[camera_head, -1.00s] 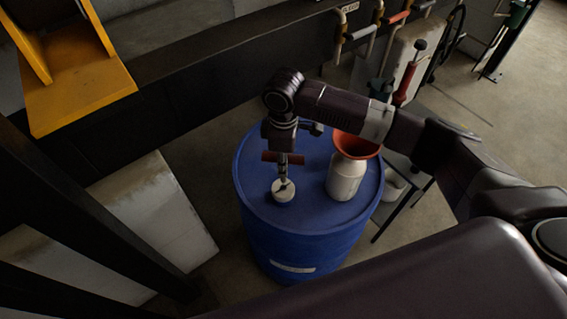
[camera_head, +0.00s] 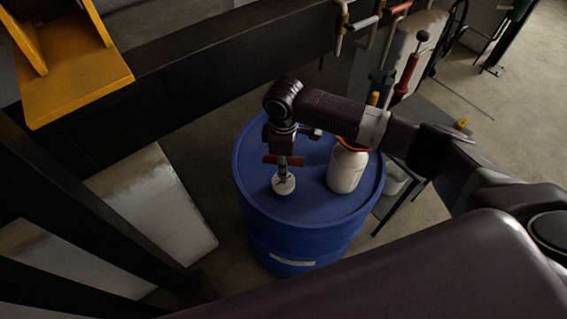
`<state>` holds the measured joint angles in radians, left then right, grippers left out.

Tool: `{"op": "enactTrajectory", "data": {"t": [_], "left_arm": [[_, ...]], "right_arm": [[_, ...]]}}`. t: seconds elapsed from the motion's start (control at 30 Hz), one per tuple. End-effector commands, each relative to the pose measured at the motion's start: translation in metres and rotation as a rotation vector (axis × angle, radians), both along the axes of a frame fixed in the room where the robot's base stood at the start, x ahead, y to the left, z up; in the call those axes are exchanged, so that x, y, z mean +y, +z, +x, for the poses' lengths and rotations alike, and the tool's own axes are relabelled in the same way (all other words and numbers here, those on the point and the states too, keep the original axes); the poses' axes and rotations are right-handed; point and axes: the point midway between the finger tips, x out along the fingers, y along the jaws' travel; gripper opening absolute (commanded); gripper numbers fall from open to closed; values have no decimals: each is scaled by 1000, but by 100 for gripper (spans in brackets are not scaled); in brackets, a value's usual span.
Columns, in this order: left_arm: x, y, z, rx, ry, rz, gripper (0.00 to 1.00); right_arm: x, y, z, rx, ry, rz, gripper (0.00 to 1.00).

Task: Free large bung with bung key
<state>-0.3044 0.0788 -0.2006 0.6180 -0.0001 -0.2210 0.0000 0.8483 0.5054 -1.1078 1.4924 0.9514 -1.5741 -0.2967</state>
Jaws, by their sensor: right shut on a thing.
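The blue drum (camera_head: 308,245) stands upright in the middle of the head view. The pale large bung (camera_head: 284,184) is in the drum's top, toward the front left. My right gripper (camera_head: 284,154) points down above the bung. It is shut on the bung key, whose red crossbar (camera_head: 270,160) sticks out on both sides below the gripper. The key's lower end meets the bung; how deeply they engage I cannot tell. My left gripper is not in view.
A white jug (camera_head: 347,170) stands on the drum right of the bung, with an orange funnel (camera_head: 352,147) mostly hidden behind my right arm. A dark beam (camera_head: 200,65) runs behind the drum. A yellow bracket (camera_head: 78,85) is at upper left. A red-handled tool (camera_head: 407,75) stands behind my arm.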

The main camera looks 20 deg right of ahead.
Motion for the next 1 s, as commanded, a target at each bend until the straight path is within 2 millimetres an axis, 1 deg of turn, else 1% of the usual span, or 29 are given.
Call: {"op": "enactTrajectory", "data": {"t": [0.13,0.2,0.43,1.0], "left_arm": [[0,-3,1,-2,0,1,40],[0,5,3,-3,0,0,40],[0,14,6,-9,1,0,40],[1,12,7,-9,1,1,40]], "right_arm": [[0,-9,0,0,-1,1,0],[0,-4,0,0,81,0,0],[0,-5,0,-1,347,1,0],[0,-6,1,-1,1021,0,0]]}}
